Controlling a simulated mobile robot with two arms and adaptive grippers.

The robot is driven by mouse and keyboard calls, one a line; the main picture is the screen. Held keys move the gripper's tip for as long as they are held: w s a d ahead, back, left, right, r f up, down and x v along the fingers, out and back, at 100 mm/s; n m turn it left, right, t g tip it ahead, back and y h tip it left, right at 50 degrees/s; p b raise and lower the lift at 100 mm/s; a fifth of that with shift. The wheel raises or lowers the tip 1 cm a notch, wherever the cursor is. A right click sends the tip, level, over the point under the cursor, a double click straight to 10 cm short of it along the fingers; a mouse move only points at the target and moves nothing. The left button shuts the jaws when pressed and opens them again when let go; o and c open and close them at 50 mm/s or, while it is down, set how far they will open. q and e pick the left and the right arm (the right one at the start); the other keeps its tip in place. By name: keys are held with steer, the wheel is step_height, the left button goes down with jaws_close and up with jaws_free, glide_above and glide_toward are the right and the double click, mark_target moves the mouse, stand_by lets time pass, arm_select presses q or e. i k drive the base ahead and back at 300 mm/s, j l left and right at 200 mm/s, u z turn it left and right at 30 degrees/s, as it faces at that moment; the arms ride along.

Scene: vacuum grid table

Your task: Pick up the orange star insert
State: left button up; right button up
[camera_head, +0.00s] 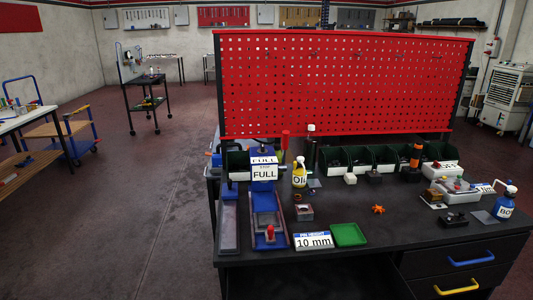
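The orange star insert (378,209) lies flat on the dark top of the workbench (400,230), right of the middle of the bench. It is small, with several points, and nothing covers it. Bare bench surface surrounds it. Neither of my grippers shows in the head view.
A green tray (349,235) and a "10 mm" sign (313,241) stand front left of the star. A blue "FULL" fixture (264,195) and a yellow bottle (299,175) are further left. Dark bins (361,157) line the back below a red pegboard (340,85).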

mark_target(378, 209)
steer(key=z, duration=0.9)
